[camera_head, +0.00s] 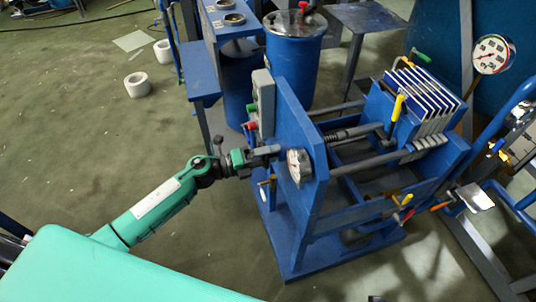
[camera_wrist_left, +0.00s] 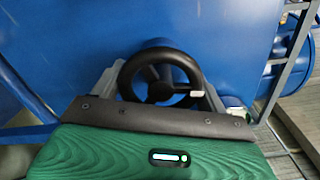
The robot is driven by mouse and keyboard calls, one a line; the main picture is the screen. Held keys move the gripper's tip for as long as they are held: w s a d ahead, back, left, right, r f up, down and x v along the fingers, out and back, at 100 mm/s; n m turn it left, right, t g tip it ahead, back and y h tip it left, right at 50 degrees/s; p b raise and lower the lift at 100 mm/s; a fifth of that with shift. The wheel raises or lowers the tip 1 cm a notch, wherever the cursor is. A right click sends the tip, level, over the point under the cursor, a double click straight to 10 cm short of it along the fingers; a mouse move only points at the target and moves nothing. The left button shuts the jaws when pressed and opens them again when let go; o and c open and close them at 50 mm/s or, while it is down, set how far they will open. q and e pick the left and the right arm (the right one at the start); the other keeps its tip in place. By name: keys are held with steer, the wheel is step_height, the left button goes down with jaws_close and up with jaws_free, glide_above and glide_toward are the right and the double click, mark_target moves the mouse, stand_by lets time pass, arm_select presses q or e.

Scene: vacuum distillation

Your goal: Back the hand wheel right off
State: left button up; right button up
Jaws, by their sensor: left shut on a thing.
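The black hand wheel (camera_wrist_left: 160,57) shows in the left wrist view, with spokes and a small pale knob low on its right. It faces me in front of a blue plate. My left gripper (camera_head: 264,152) is shut on the wheel, with a grey finger on either side of its rim in the wrist view. In the head view the gripper meets the left face of the upright blue end plate (camera_head: 298,130) of the press frame, and I cannot make out the wheel there. My right gripper is not in view.
A round gauge (camera_head: 299,167) sits close to my left gripper. A grey box with coloured buttons (camera_head: 263,102) is just above it. White plates (camera_head: 424,93) stand at the frame's far end. A blue drum (camera_head: 293,65) stands behind. The green floor at left is mostly clear.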

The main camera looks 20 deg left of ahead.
arm_select(q)
steer(key=o, duration=1)
steer(key=shift+s+a+f, duration=0.15)
steer(key=shift+s+a, duration=0.15)
steer(key=shift+a, duration=0.1)
steer(key=shift+b+v, duration=0.65)
steer(key=shift+v, duration=5.8)
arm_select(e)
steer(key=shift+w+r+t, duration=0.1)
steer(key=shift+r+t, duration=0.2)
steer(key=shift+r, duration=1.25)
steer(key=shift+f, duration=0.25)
